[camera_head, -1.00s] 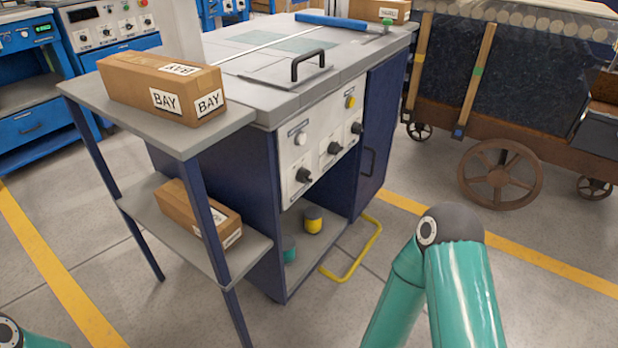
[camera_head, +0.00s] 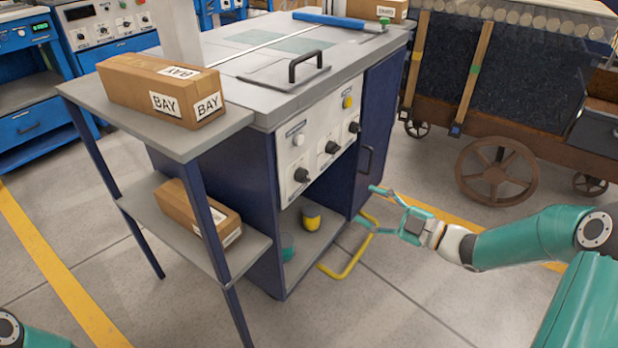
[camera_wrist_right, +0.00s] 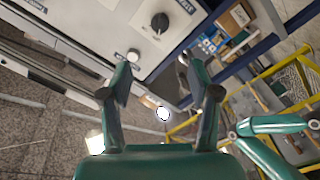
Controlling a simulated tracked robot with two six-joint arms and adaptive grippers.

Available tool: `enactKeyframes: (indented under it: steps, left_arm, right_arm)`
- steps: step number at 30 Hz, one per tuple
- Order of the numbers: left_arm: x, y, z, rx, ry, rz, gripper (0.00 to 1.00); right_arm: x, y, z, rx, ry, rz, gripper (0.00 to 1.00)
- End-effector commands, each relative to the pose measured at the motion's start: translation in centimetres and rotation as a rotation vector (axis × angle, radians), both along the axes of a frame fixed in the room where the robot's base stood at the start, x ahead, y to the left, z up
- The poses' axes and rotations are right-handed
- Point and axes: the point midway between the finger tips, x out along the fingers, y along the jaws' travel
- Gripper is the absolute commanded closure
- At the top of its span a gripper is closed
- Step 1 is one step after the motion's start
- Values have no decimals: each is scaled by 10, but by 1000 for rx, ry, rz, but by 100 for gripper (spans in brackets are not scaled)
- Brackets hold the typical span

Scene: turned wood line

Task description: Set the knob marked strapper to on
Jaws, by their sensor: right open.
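The pale control panel (camera_head: 318,147) on the blue cabinet's front bears black knobs at its left (camera_head: 301,174), middle (camera_head: 331,147) and right (camera_head: 354,127). Their labels are too small to read, so I cannot tell which is the strapper knob. My right gripper (camera_head: 367,204) is open and empty, in front of the cabinet and lower than the knobs, apart from them. In the right wrist view, a black knob (camera_wrist_right: 160,22) and a white button (camera_wrist_right: 134,54) show beyond the open fingers (camera_wrist_right: 158,68). My left gripper is out of view.
A white button (camera_head: 298,139) and a yellow button (camera_head: 347,102) sit above the knobs. A yellow floor-level bar (camera_head: 345,268) is near my right gripper. A side table (camera_head: 240,118) with boxes stands at the left, a wheeled cart (camera_head: 530,150) at the right.

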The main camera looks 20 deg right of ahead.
Motion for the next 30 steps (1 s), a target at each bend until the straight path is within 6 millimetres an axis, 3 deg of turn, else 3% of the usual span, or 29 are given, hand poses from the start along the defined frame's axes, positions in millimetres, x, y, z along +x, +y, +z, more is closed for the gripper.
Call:
enactKeyframes:
  steps: [8, 21, 30]
  left_arm:
    - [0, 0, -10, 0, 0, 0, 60]
    - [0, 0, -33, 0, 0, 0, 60]
    - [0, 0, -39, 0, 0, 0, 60]
  right_arm:
    - [25, 23, 0, -6, -10, 13, 39]
    - [99, 80, -1, -5, -8, 11, 39]
    - [127, 100, 0, -5, -6, 7, 39]
